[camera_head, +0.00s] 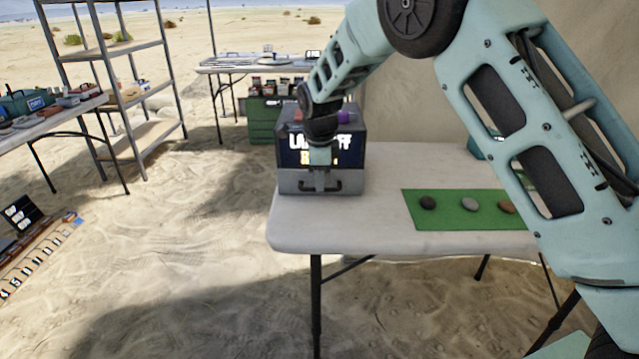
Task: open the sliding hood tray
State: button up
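The hood (358,148) is a dark box with a lit front panel, standing at the left end of the white table. Its grey sliding tray (350,180) is at the bottom front, flush with the box as far as I can see, with a dark bar handle (337,186). My gripper (320,184) reaches down from above, in front of the tray at the handle. The fingertips overlap the handle in the picture. They are too small to tell whether they are open, or shut on it. My arm hides part of the lit panel.
A green mat (450,218) with several stones lies right of the hood on the white table (385,235). A metal shelf (130,100), another table (250,66) and a green crate (262,120) stand farther back. Open sand lies in front and left.

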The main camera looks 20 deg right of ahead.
jog(key=shift+w+f, duration=0.2)
jog(key=shift+f, duration=0.8)
